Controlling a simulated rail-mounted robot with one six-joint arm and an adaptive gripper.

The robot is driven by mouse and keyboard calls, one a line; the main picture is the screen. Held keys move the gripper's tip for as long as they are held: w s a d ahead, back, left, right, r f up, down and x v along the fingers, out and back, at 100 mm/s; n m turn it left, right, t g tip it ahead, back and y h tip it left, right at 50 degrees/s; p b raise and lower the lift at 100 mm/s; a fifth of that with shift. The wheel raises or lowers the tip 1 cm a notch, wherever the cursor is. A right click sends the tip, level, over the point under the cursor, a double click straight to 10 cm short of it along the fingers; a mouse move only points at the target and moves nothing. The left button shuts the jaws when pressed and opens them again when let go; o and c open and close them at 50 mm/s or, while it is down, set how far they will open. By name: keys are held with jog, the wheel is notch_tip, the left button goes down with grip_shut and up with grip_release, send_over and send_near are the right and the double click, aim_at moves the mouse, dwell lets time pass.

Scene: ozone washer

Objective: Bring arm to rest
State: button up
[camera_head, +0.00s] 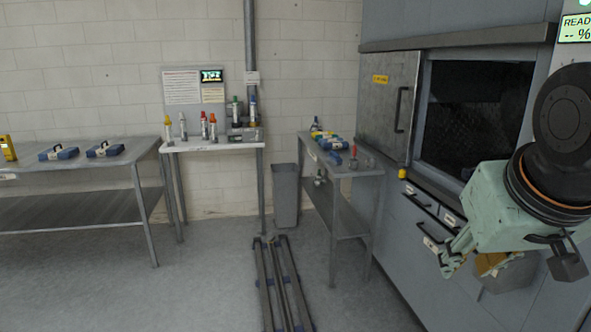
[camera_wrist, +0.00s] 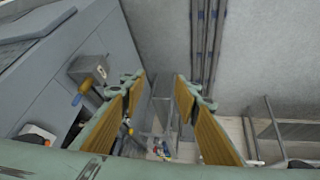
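My gripper (camera_head: 468,262) is at the right of the head view, in front of the grey washer cabinet. It points down and to the left, with its pale green body tilted. In the wrist view my gripper (camera_wrist: 160,95) shows two fingers with yellow-brown pads standing well apart. Nothing is between the pads; the floor and a side table far behind show through the gap. The gripper is open and empty.
The washer cabinet (camera_head: 400,215) with a dark window (camera_head: 475,115) stands close on the right. A side table (camera_head: 350,168) holds several small items. A grey bin (camera_head: 285,195) and floor rails (camera_head: 277,280) are in the middle. A long table (camera_head: 75,165) stands left.

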jog(key=s+a+g, duration=0.1)
jog(key=s+a, duration=0.3)
jog(key=s, duration=0.4)
jog(key=s+a+g+y, duration=0.1)
jog(key=s+a, duration=0.3)
jog(key=s, duration=0.4)
jog(key=shift+s+r+n+y, duration=0.25)
jog(key=shift+s+n+y, duration=0.05)
jog(key=shift+n, duration=0.1)
